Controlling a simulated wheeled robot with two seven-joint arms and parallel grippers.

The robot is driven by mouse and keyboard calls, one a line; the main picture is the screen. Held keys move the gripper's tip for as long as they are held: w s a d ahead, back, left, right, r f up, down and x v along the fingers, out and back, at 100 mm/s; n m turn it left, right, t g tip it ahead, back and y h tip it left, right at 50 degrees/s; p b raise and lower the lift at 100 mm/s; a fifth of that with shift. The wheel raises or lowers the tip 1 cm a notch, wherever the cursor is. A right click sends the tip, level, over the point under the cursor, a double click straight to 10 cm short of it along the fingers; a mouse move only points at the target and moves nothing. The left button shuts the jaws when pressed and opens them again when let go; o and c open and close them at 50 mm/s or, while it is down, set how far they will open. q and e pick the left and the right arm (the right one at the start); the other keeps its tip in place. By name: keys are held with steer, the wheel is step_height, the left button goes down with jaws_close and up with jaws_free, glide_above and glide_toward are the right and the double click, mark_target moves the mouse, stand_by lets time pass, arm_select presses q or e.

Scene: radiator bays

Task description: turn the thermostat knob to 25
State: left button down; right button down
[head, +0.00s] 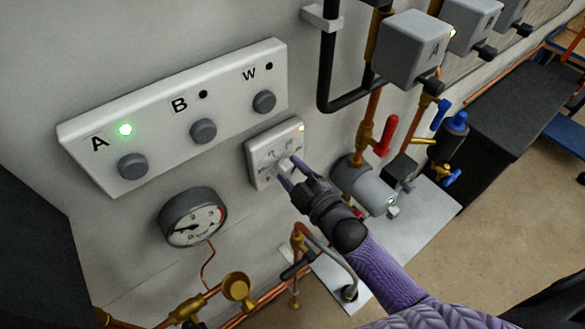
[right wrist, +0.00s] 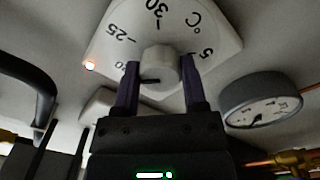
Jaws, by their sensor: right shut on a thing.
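The thermostat is a white square plate (head: 262,150) on the wall, with a small orange-red light at one corner. The right wrist view shows its dial face (right wrist: 185,22) upside down, with 25, 30, °C and 5 readable. The round pale knob (right wrist: 160,62) has a dark pointer mark on its lower left side. Other numbers are hidden behind the knob and fingers. My right gripper (head: 287,173) has its purple fingers on either side of the knob and is shut on it. The left gripper is out of view.
A panel (head: 160,115) with buttons A, B and W is above left; A's light is green. A round gauge (head: 192,217) hangs below it. Copper pipes, a red-handled valve (head: 387,136) and a grey cylinder (head: 362,185) stand close on the right.

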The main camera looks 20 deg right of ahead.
steer(key=m, duration=0.3)
steer(key=shift+m+p, duration=0.3)
steer(key=shift+p, duration=0.05)
steer(key=shift+f+m, duration=0.1)
steer(key=shift+m, duration=1.9)
steer(key=shift+p, duration=0.3)
steer(key=shift+c, duration=0.7)
jaws_free()
steer(key=shift+s, duration=0.1)
steer(key=v, duration=0.9)
steer(key=shift+s+b, duration=0.3)
steer(key=shift+s, duration=0.1)
steer(key=shift+d, duration=0.1)
